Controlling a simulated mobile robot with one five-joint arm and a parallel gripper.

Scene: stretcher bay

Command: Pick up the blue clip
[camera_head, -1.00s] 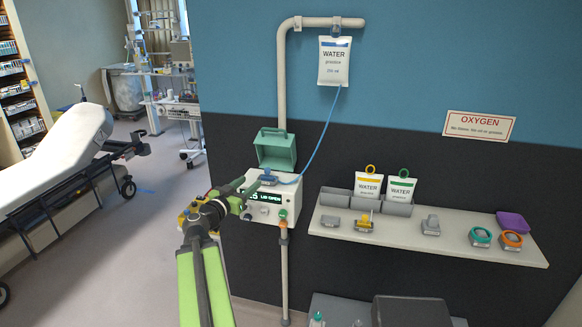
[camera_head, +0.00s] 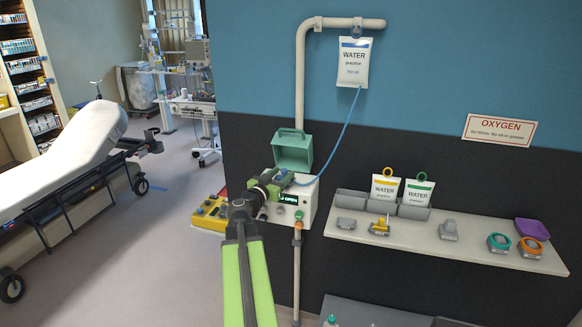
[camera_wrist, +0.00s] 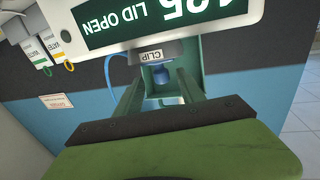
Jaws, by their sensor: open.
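The blue clip (camera_head: 285,174) sits at the top of the white pump box (camera_head: 305,212), below the open green lid (camera_head: 293,150). In the wrist view, a blue part (camera_wrist: 161,78) shows between my fingers, beside a grey block marked CLIP (camera_wrist: 152,56). My gripper (camera_head: 281,178) is at the pump's front top and partly covers the clip. In the wrist view its two fingers (camera_wrist: 162,82) stand apart on either side of the blue part. I cannot tell whether they touch it. A blue tube (camera_head: 345,140) runs up to the hanging water bag (camera_head: 354,64).
A shelf (camera_head: 470,250) to the right carries water packs, small fittings and coloured rings. A yellow box (camera_head: 209,212) stands left of the pump. A stretcher (camera_head: 75,140) is at the left, with open floor between.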

